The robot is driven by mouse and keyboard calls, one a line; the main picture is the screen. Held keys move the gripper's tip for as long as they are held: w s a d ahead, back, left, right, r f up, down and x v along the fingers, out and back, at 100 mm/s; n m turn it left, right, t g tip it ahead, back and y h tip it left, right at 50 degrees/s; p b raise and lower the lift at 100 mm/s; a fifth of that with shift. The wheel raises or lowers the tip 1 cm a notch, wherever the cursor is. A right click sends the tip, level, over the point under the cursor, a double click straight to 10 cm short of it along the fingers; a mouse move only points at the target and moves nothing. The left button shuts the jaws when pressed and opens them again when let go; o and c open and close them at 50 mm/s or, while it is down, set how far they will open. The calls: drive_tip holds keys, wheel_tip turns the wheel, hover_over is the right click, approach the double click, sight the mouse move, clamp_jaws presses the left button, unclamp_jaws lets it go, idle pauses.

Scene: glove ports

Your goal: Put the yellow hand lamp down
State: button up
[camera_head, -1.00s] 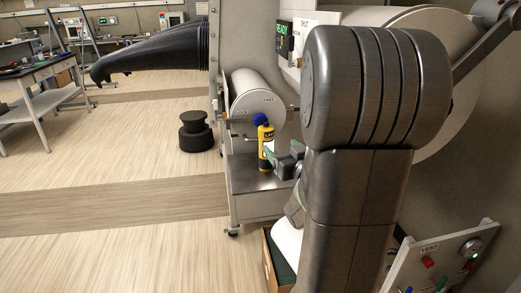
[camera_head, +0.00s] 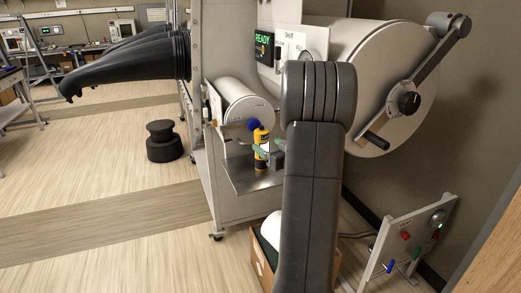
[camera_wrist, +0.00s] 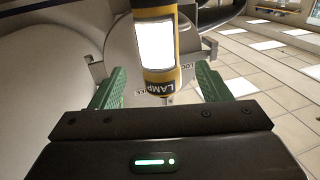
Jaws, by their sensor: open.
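The yellow hand lamp (camera_head: 261,148) stands upright on the metal shelf (camera_head: 240,178) below the small white cylinder in the head view. In the wrist view the lamp (camera_wrist: 158,75) shows its lit white panel and a dark band lettered LAMP. My gripper (camera_wrist: 158,92) is open, with one green finger on each side of the lamp and a visible gap to each. In the head view my gripper (camera_head: 268,155) is at the lamp, partly hidden by my arm.
A large white cylinder with a crank (camera_head: 410,100) is at the right. A control panel (camera_head: 410,240) and a cardboard box (camera_head: 262,262) stand low.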

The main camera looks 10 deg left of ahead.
sight(258, 139)
drive_tip(key=p+x, duration=0.1)
drive_tip(key=x, duration=0.5)
drive_tip(key=shift+w+a+f, duration=0.2)
drive_tip(key=shift+w+a, duration=0.05)
drive_tip(key=shift+a, duration=0.05)
drive_tip(key=c, duration=1.2)
drive_tip(key=shift+c, duration=0.2)
